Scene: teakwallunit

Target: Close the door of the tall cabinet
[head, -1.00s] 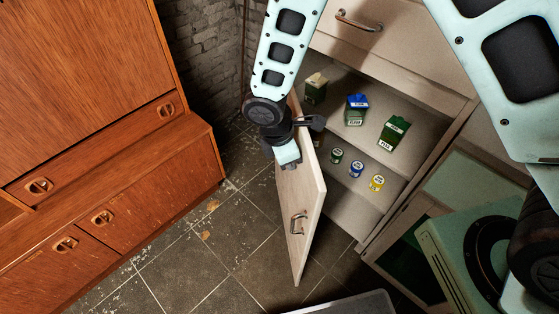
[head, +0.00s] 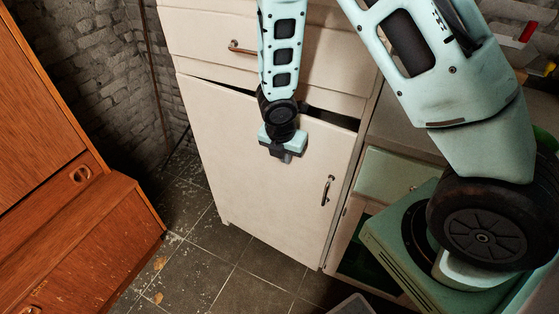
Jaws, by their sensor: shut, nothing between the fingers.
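The pale cabinet door (head: 255,190) stands nearly flush with the tall cabinet (head: 215,50). A dark gap shows along its top edge, at the left and to the right of my arm. The door's metal handle (head: 327,190) is near its right edge. My gripper (head: 285,157) is shut and empty, in front of the upper middle of the door. I cannot tell whether it touches the door. The cabinet's inside and shelves are hidden behind the door.
A drawer with a handle (head: 243,48) is above the door. An orange wooden wall unit (head: 60,220) stands at the left. A green low cabinet (head: 385,175) is at the right. Tiled floor (head: 235,260) lies free between them.

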